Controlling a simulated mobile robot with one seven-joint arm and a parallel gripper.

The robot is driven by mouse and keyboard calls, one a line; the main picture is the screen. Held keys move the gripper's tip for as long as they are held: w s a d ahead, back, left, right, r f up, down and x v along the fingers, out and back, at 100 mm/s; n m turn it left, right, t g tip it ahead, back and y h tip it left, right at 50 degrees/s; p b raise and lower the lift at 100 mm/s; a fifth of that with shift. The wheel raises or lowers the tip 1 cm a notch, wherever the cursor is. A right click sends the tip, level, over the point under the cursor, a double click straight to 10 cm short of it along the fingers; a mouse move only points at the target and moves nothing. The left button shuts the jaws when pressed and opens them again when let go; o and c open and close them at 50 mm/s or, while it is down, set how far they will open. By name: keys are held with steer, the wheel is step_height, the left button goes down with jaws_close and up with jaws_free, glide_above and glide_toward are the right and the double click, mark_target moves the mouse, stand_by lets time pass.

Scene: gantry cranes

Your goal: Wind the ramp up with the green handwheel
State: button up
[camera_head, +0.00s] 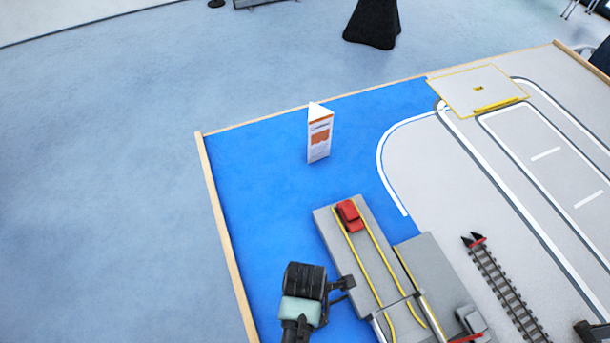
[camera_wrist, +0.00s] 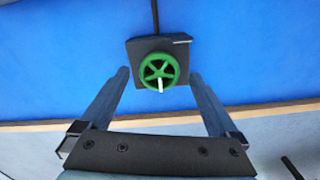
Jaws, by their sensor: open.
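In the wrist view the green handwheel (camera_wrist: 148,67) faces me. It has several spokes and a pale handle at its lower edge, and sits on a dark box (camera_wrist: 130,52) on the blue surface. My gripper (camera_wrist: 160,76) is open, with one finger on each side of the wheel and visible gaps between. Whether the fingertips reach the wheel's depth I cannot tell. In the head view my gripper (camera_head: 347,283) is beside the grey deck with yellow lines (camera_head: 362,255); the wheel is hidden there. A ramp section (camera_head: 405,322) seems to adjoin the deck's near end, partly cut off.
A red car (camera_head: 349,215) stands on the deck. A white and orange folded card (camera_head: 319,137) stands on the blue area. A grey block (camera_head: 430,265) and a rail track (camera_head: 507,294) lie to the right. A wooden edge (camera_head: 222,225) bounds the table at left.

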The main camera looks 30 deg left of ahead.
steer(key=shift+f, duration=0.55)
steer(key=c, duration=1.4)
